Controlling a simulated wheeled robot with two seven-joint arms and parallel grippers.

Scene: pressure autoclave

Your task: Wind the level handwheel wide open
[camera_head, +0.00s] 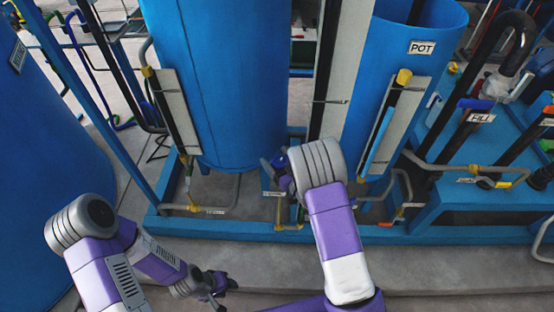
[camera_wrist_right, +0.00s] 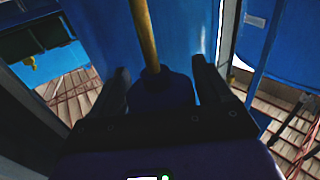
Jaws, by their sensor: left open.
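A small dark blue handwheel (camera_wrist_right: 165,92) on a brass-coloured stem or pipe is in the right wrist view, between the two fingers of my right gripper (camera_wrist_right: 162,80). The fingers are on either side of it, very close; I cannot tell whether they press on it. In the head view my right gripper (camera_head: 279,172) is low in front of the central blue tank, and its wrist hides most of the handwheel. A small label (camera_head: 273,194) hangs just below, too small to read. My left gripper (camera_head: 217,285) is open and empty, low over the floor.
A large blue tank (camera_head: 222,80) stands behind, with a tank labelled POT (camera_head: 410,110) to its right. Sight-glass panels (camera_head: 182,112) and yellow-jointed pipes (camera_head: 210,210) stand close by. A blue base frame (camera_head: 240,232) runs along the front. Bare floor lies before it.

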